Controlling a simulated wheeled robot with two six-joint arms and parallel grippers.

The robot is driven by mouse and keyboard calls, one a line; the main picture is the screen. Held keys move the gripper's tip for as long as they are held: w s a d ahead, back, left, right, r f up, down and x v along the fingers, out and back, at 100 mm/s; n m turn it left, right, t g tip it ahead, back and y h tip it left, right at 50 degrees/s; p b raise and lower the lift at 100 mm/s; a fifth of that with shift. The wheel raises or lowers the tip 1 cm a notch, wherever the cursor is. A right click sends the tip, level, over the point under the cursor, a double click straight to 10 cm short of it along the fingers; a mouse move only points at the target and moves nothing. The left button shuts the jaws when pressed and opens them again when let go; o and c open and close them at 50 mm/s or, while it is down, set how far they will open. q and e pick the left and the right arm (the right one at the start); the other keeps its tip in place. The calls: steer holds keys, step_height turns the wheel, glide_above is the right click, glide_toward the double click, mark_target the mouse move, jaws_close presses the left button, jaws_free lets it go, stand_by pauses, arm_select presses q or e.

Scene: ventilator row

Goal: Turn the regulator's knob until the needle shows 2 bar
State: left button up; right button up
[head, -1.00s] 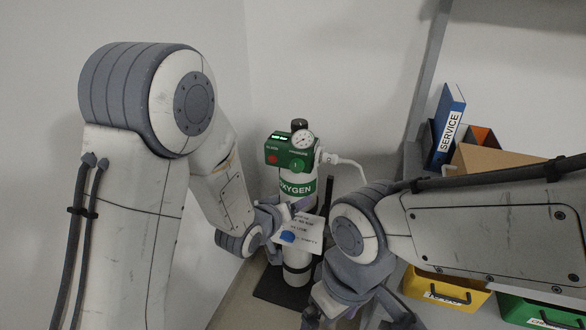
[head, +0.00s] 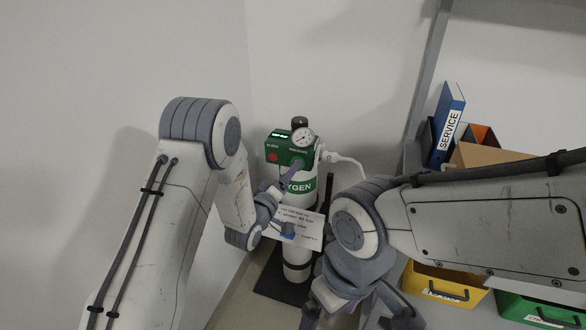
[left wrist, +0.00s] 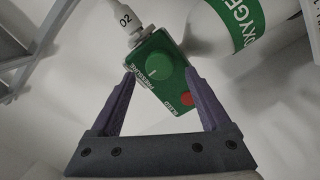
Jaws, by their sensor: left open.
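The green regulator (head: 280,153) sits on top of a white oxygen cylinder (head: 296,252). Its round gauge (head: 302,137) faces me, but the needle is too small to read. My left gripper (head: 292,172) is open in front of the regulator. In the left wrist view its purple fingers (left wrist: 160,80) stand wide on either side of the knob, apart from it. My right gripper (head: 350,308) is low at the bottom edge, partly cut off.
A white card (head: 300,224) hangs on the cylinder's front. A white hose (head: 345,160) leaves the regulator on the right. On the right are shelving with a blue SERVICE binder (head: 450,125) and yellow (head: 438,286) and green (head: 535,310) bins. Walls close in behind.

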arm_select(q)
steer(key=shift+x, duration=1.45)
jaws_close()
steer(key=shift+m, duration=0.4)
steer(key=m+b, duration=0.2)
steer(key=m, duration=0.3)
steer(key=m+y+b, duration=0.1)
steer(key=m+b, duration=0.2)
steer(key=m, duration=0.2)
steer(key=shift+s+d+g, duration=0.1)
steer(key=shift+g, duration=0.3)
steer(key=shift+r+m, duration=0.1)
steer(key=shift+m, duration=0.2)
